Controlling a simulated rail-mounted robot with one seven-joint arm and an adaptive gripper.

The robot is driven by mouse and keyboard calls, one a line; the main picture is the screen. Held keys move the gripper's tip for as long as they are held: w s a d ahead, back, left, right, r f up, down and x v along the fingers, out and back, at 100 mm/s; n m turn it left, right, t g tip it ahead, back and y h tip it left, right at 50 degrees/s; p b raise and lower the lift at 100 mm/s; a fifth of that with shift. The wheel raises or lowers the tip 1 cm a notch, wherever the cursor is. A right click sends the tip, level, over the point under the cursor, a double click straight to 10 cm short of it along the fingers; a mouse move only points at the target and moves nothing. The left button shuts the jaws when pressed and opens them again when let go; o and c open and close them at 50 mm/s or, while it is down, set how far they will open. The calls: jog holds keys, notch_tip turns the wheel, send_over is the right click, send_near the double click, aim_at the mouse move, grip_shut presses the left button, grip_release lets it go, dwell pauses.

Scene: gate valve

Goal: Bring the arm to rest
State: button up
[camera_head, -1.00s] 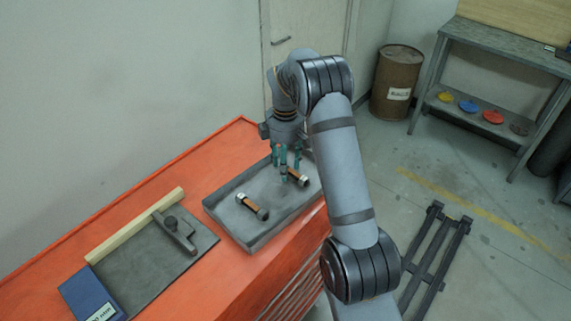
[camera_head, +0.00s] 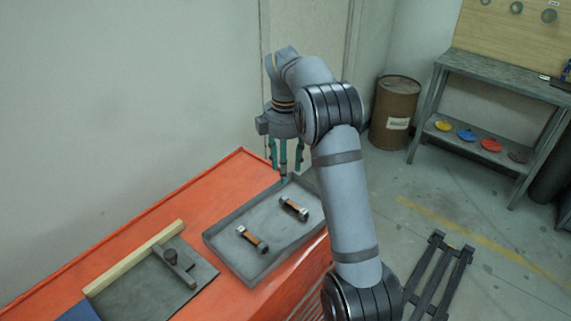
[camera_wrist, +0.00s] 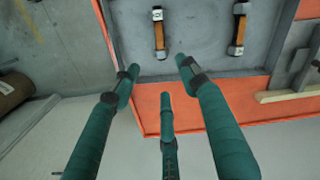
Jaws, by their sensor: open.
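My gripper (camera_head: 284,170) is open and empty, its green fingers pointing down above the far edge of a grey metal tray (camera_head: 222,222). In the wrist view the fingers of my gripper (camera_wrist: 160,85) are spread apart with nothing between them. Two bolts with orange-brown shanks and metal ends lie in the tray, a nearer bolt (camera_head: 252,240) and a farther bolt (camera_head: 293,209). In the wrist view the bolts (camera_wrist: 159,36) and (camera_wrist: 239,30) lie apart from the fingers. My arm is bent over the right side of the bench.
The tray sits on an orange bench (camera_head: 190,210). A grey mat (camera_head: 140,292) with a dark tool (camera_head: 175,267) and a wooden strip (camera_head: 135,257) lies left. A rusty drum (camera_head: 395,112) and a shelf bench (camera_head: 490,90) with coloured discs stand behind. A dark frame (camera_head: 440,275) is on the floor.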

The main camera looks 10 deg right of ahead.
aim_at(286, 198)
dwell(0.4)
notch_tip(286, 198, down, 12)
jog(key=shift+r+b, duration=0.2)
jog(key=shift+b, duration=0.1)
jog(key=shift+w+r, duration=0.2)
notch_tip(286, 198, up, 3)
jog(key=shift+s+r+b, duration=0.15)
jog(key=shift+b, duration=0.25)
jog(key=shift+s+d+r, duration=0.1)
jog(key=shift+d+r, duration=0.1)
jog(key=shift+d, duration=0.05)
